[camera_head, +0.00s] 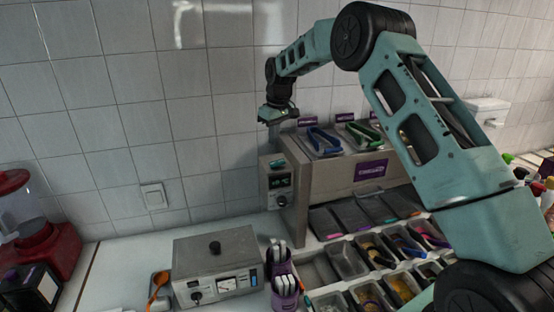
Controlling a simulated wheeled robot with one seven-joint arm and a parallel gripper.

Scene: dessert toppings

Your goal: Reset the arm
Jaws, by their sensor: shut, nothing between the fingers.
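My arm reaches from the lower right up over the topping station and bends down at its far end. My gripper (277,114) hangs in the air at the upper middle, just left of the top of the grey topping station (322,176), close to the tiled wall. It is small in this view and looks shut, with nothing held. It appears apart from the station, though the exact gap cannot be told.
Blue tongs (322,138) and green tongs (363,133) lie on the station's top. Topping bins (348,259) stand below. A grey metal box (216,262), purple utensil cups (285,293) and a red machine (40,247) stand on the white counter. A wall switch (153,196) is at left.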

